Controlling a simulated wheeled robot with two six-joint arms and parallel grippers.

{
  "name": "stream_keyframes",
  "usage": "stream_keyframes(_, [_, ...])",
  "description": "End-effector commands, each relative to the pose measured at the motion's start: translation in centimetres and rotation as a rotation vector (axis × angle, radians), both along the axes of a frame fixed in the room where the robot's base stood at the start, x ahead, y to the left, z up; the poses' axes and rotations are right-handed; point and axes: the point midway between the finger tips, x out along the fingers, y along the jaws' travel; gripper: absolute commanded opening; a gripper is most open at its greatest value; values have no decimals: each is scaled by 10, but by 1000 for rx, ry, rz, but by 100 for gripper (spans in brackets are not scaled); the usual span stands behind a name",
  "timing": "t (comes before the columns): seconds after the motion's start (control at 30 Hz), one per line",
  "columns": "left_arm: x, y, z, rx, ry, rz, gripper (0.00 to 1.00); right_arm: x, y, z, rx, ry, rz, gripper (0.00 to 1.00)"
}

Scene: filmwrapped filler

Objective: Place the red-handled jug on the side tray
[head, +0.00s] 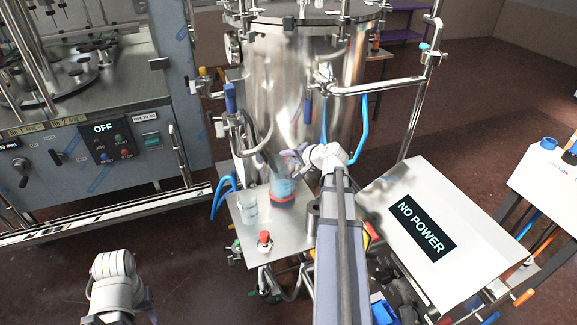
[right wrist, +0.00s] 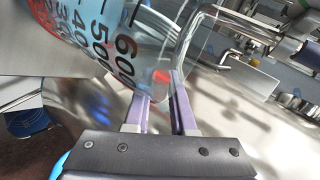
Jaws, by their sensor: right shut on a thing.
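The jug (head: 282,188) is clear with a blue tint and red near its base in the head view. It is at the right part of the metal side tray (head: 239,237); I cannot tell whether it touches the tray. My right gripper (head: 290,160) reaches it from the right.
A red knob (head: 264,241) rises at the tray's front. A large steel tank (head: 305,85) is behind the tray. A "NO POWER" panel (head: 422,226) is at the right.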

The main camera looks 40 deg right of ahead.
Motion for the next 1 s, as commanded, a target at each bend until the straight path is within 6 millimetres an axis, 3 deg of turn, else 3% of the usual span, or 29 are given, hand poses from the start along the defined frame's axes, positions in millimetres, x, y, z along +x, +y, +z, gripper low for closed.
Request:
stream_keyframes(0.03, [0, 0, -13, 0, 0, 0, 50, 0, 0, -13, 1, -1, 0, 0])
stream_keyframes(0.1, [0, 0, -18, 0, 0, 0, 50, 0, 0, -18, 1, -1, 0, 0])
stream_keyframes(0.5, [0, 0, -19, 0, 0, 0, 50, 0, 0, -19, 1, -1, 0, 0])
stream_keyframes(0.53, [0, 0, -18, 0, 0, 0, 50, 0, 0, -18, 0, 0, 0, 27])
stream_keyframes(0.7, [0, 0, -17, 0, 0, 0, 50, 0, 0, -17, 0, 0, 0, 46])
stream_keyframes(0.77, [0, 0, -17, 0, 0, 0, 50, 0, 0, -17, 0, 0, 0, 52])
stream_keyframes(1.0, [0, 0, -17, 0, 0, 0, 50, 0, 0, -17, 0, 0, 0, 53])
